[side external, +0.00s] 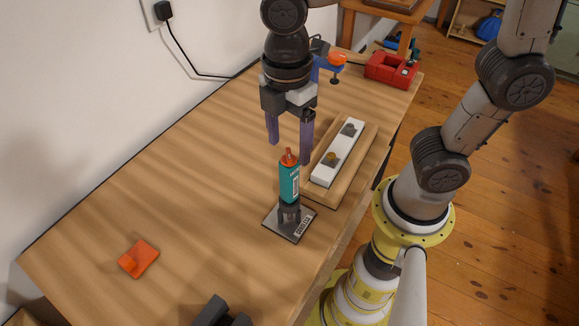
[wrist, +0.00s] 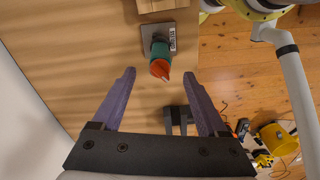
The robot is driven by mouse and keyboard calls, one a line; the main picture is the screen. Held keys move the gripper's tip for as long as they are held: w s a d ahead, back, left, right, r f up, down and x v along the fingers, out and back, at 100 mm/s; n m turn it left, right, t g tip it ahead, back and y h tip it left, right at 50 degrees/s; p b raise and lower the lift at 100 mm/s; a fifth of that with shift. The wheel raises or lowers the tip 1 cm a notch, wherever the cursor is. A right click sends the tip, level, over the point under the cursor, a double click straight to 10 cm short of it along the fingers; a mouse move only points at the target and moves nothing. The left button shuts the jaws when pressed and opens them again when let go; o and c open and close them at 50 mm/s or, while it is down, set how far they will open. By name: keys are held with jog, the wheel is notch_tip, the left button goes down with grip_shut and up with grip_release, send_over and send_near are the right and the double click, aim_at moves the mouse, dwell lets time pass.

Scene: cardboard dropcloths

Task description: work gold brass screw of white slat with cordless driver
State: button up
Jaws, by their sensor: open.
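The cordless driver (side external: 289,183), a teal body with an orange top, stands upright in a dark holder on a grey labelled plate (side external: 272,222). It also shows in the wrist view (wrist: 160,54), ahead of the fingers. My gripper (side external: 290,152) is open and empty, its purple fingers pointing down around or just above the driver's top; contact cannot be told. In the wrist view the gripper (wrist: 159,74) has its fingers wide apart. The white slat (side external: 323,172) lies on a wooden board (side external: 362,152). The gold brass screw (side external: 331,157) is at its nearer part and a grey screw (side external: 348,129) farther back.
An orange block (side external: 138,258) lies at front left. A black object (side external: 220,312) is at the near edge. A blue clamp with an orange knob (side external: 332,62) and a red case (side external: 390,69) stand at the back. The table's left middle is clear, with a wall beyond.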

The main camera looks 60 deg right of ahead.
aim_at(290, 176)
notch_tip(290, 176, down, 9)
jog(key=shift+s+f, duration=0.1)
dwell(0.3)
grip_shut()
dwell(0.4)
jog(key=c, duration=0.8)
grip_release()
grip_shut()
jog(key=shift+r, duration=0.2)
